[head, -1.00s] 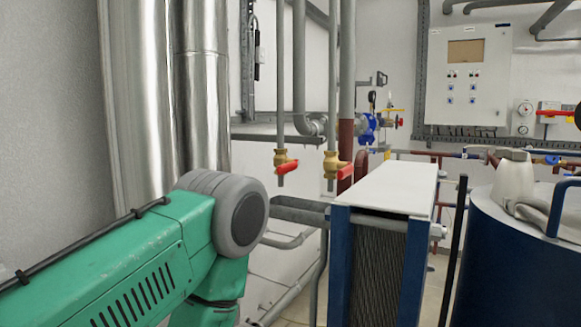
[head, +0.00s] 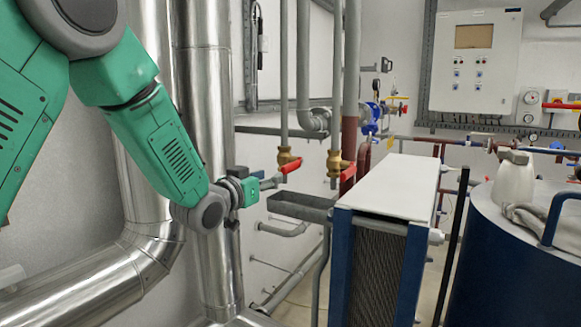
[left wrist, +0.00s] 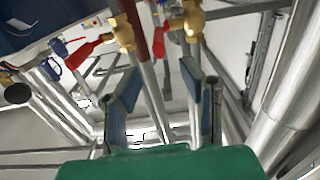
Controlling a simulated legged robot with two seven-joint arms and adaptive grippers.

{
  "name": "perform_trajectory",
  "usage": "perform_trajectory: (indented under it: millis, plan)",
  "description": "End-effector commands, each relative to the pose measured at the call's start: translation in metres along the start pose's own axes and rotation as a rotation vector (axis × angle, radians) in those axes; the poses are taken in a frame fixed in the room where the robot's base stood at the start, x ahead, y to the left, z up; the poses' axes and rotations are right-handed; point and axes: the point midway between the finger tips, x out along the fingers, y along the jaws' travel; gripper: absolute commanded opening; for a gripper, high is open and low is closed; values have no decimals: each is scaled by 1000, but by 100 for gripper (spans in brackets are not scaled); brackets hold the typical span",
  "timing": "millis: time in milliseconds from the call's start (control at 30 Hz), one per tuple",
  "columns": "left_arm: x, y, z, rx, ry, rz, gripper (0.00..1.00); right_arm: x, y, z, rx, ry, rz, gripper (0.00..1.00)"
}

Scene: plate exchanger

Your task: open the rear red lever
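Two red levers sit on brass valves at the lower ends of vertical grey pipes. The left lever (head: 291,167) and the right lever (head: 348,172) both slant slightly up to the right in the head view. I cannot tell for certain which is the rear one. My left gripper (head: 274,182) is just below and left of the left lever, apart from it. In the left wrist view, my left gripper (left wrist: 160,88) has its fingers spread with nothing between them. My right gripper is not in view.
A plate exchanger with a white top (head: 390,185) stands right of the gripper. A grey trough (head: 300,206) lies just below it. Large shiny pipes (head: 208,100) rise behind my left arm. A blue tank (head: 515,260) stands at the far right.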

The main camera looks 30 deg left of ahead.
Motion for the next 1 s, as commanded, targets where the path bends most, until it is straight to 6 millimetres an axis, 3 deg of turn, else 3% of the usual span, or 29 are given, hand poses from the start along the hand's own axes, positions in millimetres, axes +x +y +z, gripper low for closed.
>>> perform_trajectory:
  millis: [200, 433, 600, 933, 1000]
  plan:
    - [49, 1, -1, 3, 0, 2, 35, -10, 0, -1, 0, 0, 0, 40]
    - [88, 0, -1, 2, 0, 0, 35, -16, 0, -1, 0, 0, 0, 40]
    - [101, 0, -1, 0, 0, 0, 35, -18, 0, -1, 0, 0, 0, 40]
    - [104, 1, 0, 0, 0, 0, 35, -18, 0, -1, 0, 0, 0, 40]
    - [104, 1, 0, 0, -1, 0, 11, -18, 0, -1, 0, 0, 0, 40]
